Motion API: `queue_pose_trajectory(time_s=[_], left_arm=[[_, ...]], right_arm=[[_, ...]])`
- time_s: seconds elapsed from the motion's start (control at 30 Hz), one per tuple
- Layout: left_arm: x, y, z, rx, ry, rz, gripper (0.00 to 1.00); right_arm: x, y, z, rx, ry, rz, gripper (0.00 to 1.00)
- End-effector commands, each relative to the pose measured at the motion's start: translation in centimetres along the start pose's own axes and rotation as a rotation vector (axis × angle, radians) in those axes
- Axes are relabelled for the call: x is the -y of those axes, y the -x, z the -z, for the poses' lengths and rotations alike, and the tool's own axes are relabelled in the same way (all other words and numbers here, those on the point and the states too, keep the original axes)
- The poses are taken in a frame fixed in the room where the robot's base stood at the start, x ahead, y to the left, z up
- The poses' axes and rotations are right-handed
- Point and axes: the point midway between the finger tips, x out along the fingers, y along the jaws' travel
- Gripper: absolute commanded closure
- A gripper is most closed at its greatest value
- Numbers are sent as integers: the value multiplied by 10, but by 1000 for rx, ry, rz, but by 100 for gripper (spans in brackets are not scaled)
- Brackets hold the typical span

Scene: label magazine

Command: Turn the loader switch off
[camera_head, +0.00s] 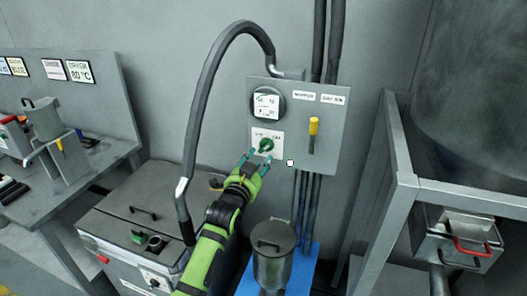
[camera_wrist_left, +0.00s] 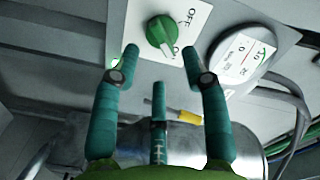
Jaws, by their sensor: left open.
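The loader switch (camera_head: 266,145) is a green rotary knob on a white label plate, low on the left of the grey wall panel (camera_head: 333,160). In the left wrist view the knob (camera_wrist_left: 160,32) shows close, with "OFF" printed beside it and a second word mostly hidden at its lower edge. Its ridge slants toward that second word. My left gripper (camera_head: 255,157) is open and empty, just in front of the knob and slightly below left. In the wrist view its fingers (camera_wrist_left: 161,52) stand either side of the knob's line, apparently not touching it. My right gripper is not in view.
A round gauge (camera_head: 267,105) sits above the switch, and a yellow-handled lever (camera_head: 313,130) to its right. A thick grey hose (camera_head: 205,85) arches left of the panel. A lidded metal canister (camera_head: 273,255) stands below. A grey frame (camera_head: 400,150) stands at right.

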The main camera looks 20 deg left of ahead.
Motion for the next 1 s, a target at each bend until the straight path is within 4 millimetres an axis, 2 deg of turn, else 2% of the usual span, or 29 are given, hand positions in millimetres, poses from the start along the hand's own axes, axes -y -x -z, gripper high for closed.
queue_pose_trajectory(time_s=[0.2, 0.4, 0.8, 0.83, 0.87, 0.9, 0.93, 1.0], left_arm=[[2, -29, 2, 1, 2, -1, 55], [0, -45, 1, 0, 2, -1, 55], [0, -50, 0, 0, 2, -1, 55], [0, -50, 0, 0, 2, -1, 63], [0, -50, 0, 0, 2, -1, 75], [0, -50, 0, 1, 2, -1, 91], [0, -50, 0, 1, 2, -1, 100], [0, -50, 0, 1, 2, -1, 100]], right_arm=[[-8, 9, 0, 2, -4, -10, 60], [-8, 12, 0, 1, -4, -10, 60], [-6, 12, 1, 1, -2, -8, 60], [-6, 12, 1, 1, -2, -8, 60], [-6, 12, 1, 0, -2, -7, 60], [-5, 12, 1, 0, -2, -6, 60], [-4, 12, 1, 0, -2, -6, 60], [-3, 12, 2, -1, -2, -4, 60]])
